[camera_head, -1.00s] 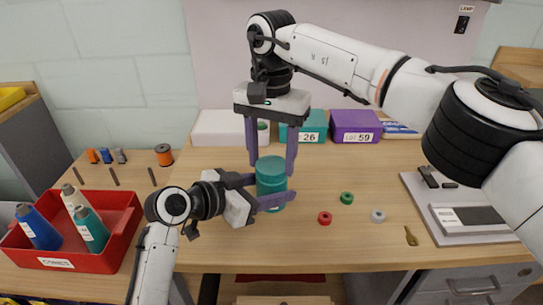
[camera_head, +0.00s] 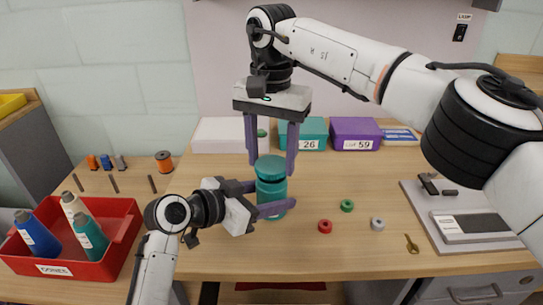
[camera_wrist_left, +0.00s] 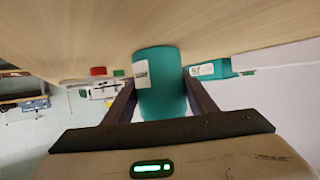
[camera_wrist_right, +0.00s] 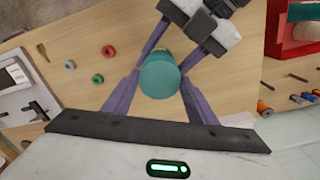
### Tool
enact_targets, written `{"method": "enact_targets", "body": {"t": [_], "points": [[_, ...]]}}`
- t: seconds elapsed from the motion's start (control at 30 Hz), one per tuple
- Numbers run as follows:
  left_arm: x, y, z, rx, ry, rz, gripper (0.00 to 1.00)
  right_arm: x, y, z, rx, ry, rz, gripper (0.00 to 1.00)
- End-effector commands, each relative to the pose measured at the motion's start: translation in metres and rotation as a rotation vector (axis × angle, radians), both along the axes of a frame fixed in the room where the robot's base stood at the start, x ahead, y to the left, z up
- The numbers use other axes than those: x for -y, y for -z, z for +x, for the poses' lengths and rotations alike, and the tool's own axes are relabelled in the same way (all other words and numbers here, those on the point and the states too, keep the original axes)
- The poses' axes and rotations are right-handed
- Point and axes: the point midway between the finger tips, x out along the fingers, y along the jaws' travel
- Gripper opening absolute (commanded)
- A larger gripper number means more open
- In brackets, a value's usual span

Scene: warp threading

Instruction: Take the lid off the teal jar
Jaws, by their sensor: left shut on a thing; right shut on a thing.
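The teal jar (camera_head: 271,198) stands upright on the wooden table, and its body with a white label shows in the left wrist view (camera_wrist_left: 158,88). My left gripper (camera_head: 268,200) comes in from the left, shut on the jar body. The round teal lid (camera_head: 270,167) sits at the top of the jar and appears slightly raised, with a darker band beneath it. My right gripper (camera_head: 271,164) points down from above, shut on the lid. The right wrist view shows the lid's top (camera_wrist_right: 160,77) between the fingers. Whether the lid is fully clear of the jar is hard to tell.
A red bin (camera_head: 122,235) with several cones stands at left. Behind the jar are a white box (camera_head: 222,135), a teal box (camera_head: 313,131) and a purple box (camera_head: 355,134). Small red (camera_head: 325,226), green (camera_head: 347,205) and grey (camera_head: 377,223) rings lie at right, near a scale (camera_head: 470,225).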

Motion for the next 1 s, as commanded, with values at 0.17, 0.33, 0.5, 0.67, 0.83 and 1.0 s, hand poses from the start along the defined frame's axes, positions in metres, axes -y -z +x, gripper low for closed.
{"method": "enact_targets", "body": {"t": [0.17, 0.33, 0.5, 0.67, 0.83, 1.0], "points": [[0.0, 0.0, 0.0, 0.0, -0.001, 0.001, 0.0, 0.0, -0.013, 0.001, 0.003, 0.001, 0.001, 0.25], [0.0, 0.0, 0.0, 0.0, -0.001, 0.001, 0.0, -0.001, -0.034, 0.0, 0.002, 0.001, 0.0, 0.25], [0.0, 0.0, 0.0, 0.0, -0.001, 0.001, 0.0, 0.0, -0.04, 0.0, 0.0, 0.0, 0.0, 0.25], [0.0, 0.0, 0.0, 0.0, -0.001, 0.001, 0.53, 0.0, -0.04, 0.0, 0.0, 0.0, 0.0, 0.25], [0.0, 0.0, 0.0, 0.0, 0.0, 0.0, 0.73, 0.0, -0.04, 0.0, 0.0, 0.0, 0.0, 0.25], [0.0, 0.0, 0.0, 0.0, 0.0, 0.0, 0.73, 0.0, -0.04, 0.0, 0.0, 0.0, 0.0, 0.25]]}}
